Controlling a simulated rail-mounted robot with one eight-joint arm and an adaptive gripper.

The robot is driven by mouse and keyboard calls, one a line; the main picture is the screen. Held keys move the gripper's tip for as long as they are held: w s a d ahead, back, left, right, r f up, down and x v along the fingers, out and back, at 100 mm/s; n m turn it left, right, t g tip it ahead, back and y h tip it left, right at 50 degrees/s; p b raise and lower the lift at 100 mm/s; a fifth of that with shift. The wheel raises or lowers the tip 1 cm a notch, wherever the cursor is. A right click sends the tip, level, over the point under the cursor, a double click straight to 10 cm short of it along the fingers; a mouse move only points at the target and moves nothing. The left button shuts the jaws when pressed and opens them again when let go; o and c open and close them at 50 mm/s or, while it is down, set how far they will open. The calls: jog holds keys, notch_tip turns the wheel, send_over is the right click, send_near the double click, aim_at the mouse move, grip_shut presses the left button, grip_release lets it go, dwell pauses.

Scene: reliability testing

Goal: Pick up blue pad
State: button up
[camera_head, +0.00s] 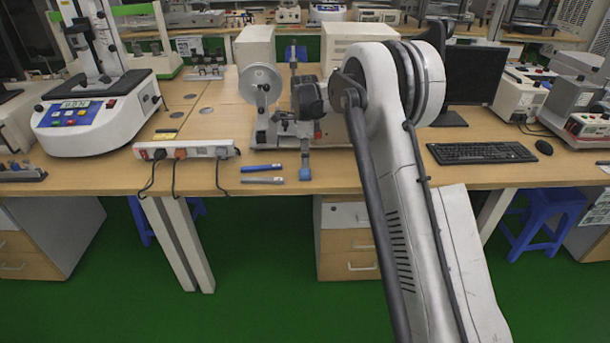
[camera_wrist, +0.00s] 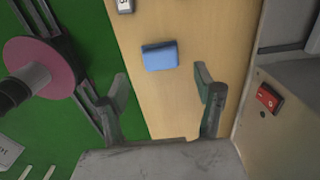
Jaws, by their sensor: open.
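The blue pad (camera_wrist: 160,56) is a small flat blue block on the wooden tabletop in the wrist view. It also shows in the head view as a small blue piece (camera_head: 305,174) near the table's front edge. In the wrist view my gripper (camera_wrist: 160,77) has its two grey fingers spread wide with nothing between them. The pad appears just beyond the fingertips, roughly centred across the gap, and apart from both fingers. The exact height of the fingers above the table cannot be told.
Two slim tools (camera_head: 262,168) lie left of the pad, with a power strip (camera_head: 187,150) farther left. In the wrist view a grey housing with a red switch (camera_wrist: 268,97) stands close on the right, and a pink disc (camera_wrist: 40,68) is on the left. A keyboard (camera_head: 481,153) lies right.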

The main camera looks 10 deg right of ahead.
aim_at(304, 170)
jog(key=shift+a+f+b, duration=0.15)
jog(key=shift+f+b, duration=0.2)
jog(key=shift+f, duration=2.75)
jog(key=c, duration=1.2)
jog(key=shift+c, duration=0.2)
jog(key=shift+r, duration=0.1)
jog(key=shift+r, duration=0.5)
jog(key=r, duration=0.3)
jog(key=shift+s+a+r+p, duration=0.2)
jog(key=shift+a+r+p, duration=0.15)
jog(key=s+a+r, duration=0.6)
jog(key=a, duration=0.2)
jog(key=shift+s+a+p, duration=0.2)
jog(key=shift+s+p, duration=0.15)
jog(key=shift+s, duration=0.05)
jog(key=shift+r, duration=0.1)
